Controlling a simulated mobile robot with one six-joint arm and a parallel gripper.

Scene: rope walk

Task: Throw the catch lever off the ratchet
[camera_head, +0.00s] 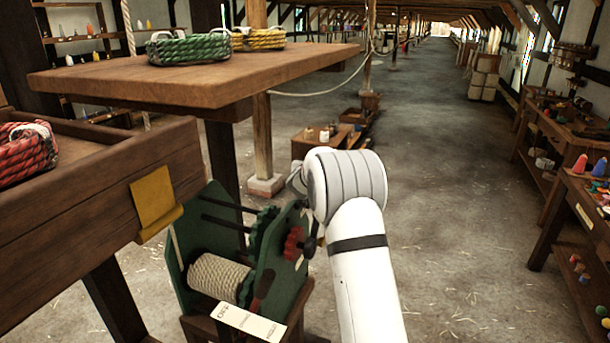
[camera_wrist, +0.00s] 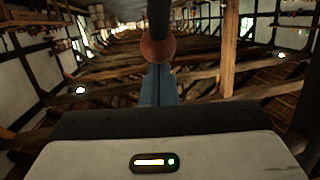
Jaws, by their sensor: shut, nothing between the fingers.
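The green-framed winch (camera_head: 272,240) stands low in front of the wooden bench in the head view, with pale rope (camera_head: 217,277) wound on its drum. My gripper is mostly hidden behind my white wrist in the head view. In the wrist view my gripper (camera_wrist: 158,82) shows blue fingers, shut and empty. A brown ball knob (camera_wrist: 158,49) on a dark rod overlaps their tips; contact is unclear.
A bench box (camera_head: 95,185) holds red rope. A white tag (camera_head: 248,321) hangs at the winch front.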

